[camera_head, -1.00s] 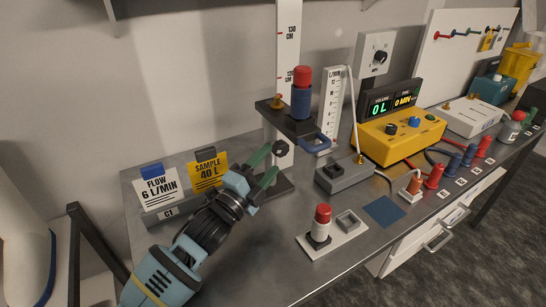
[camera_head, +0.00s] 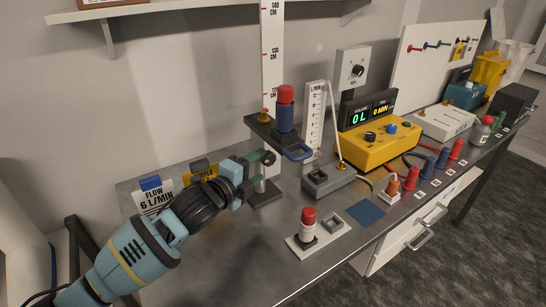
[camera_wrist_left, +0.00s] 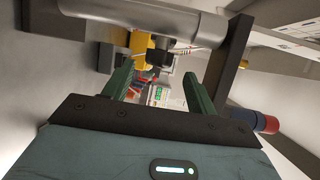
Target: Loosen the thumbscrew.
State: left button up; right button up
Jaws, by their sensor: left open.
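A small dark round knob (camera_head: 269,158), which looks like the thumbscrew, sits low on the upright scale post (camera_head: 272,60), under the dark carriage (camera_head: 262,131). My left gripper (camera_head: 262,168) is open, its green fingers close to the knob and post. In the left wrist view a dark knob (camera_wrist_left: 158,57) shows just beyond the gap between the open fingers (camera_wrist_left: 157,82). I cannot tell whether either finger touches it. The carriage holds a blue cartridge with a red cap (camera_head: 285,108), also seen in the left wrist view (camera_wrist_left: 255,121). My right gripper is not in view.
Right of the post stand a flow scale (camera_head: 314,115), a grey block (camera_head: 328,180) and a yellow meter (camera_head: 377,145). A white plate (camera_head: 320,238) with a red-capped vial lies in front. The bench's front left is clear.

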aim_at(273, 154)
pick_arm(q)
jog(key=shift+x, duration=3.95)
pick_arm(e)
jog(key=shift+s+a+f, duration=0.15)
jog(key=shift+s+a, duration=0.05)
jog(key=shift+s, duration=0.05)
pick_arm(q)
jog(key=shift+c, duration=0.4)
jog(key=c, duration=0.9)
jog(key=shift+f+b, duration=0.2)
jog(key=shift+b, duration=0.15)
jog(key=n+t+h+b, duration=0.1)
jog(key=t+b, duration=0.1)
jog(key=t, duration=0.1)
jog(key=shift+n+h+b, duration=0.3)
jog(key=shift+n, duration=0.1)
jog(key=shift+r, duration=0.5)
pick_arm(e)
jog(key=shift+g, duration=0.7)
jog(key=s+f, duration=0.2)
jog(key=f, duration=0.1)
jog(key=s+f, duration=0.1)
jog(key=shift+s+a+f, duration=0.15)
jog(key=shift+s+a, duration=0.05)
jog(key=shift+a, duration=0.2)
